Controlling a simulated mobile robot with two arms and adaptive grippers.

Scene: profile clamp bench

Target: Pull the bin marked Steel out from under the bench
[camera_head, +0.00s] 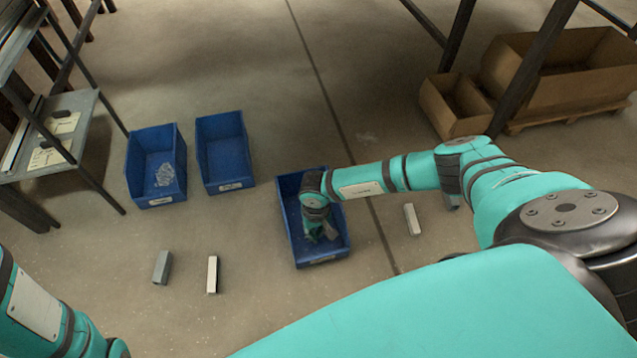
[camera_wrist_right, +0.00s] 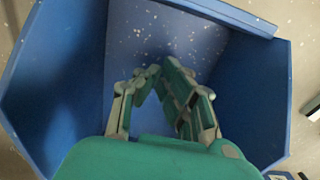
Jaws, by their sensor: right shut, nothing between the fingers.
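Three blue bins stand on the concrete floor: a left one (camera_head: 135,172) with clear scraps inside, a middle one (camera_head: 208,150) that looks empty, and a right one (camera_head: 292,222). Their front labels are too small to read, so I cannot tell which is marked Steel. My right gripper (camera_head: 326,236) is over or inside the right bin, shut and empty. In the right wrist view the closed fingers (camera_wrist_right: 160,72) point into this blue bin (camera_wrist_right: 55,75), whose inner surface has pale specks. Whether they touch it is unclear. My left gripper is out of view.
A grey block (camera_head: 162,267) and a pale bar (camera_head: 212,275) lie on the floor at left; another pale bar (camera_head: 412,219) lies right of the bin. A metal shelf rack (camera_head: 80,105) stands left. Cardboard boxes (camera_head: 560,85) sit behind dark legs at right.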

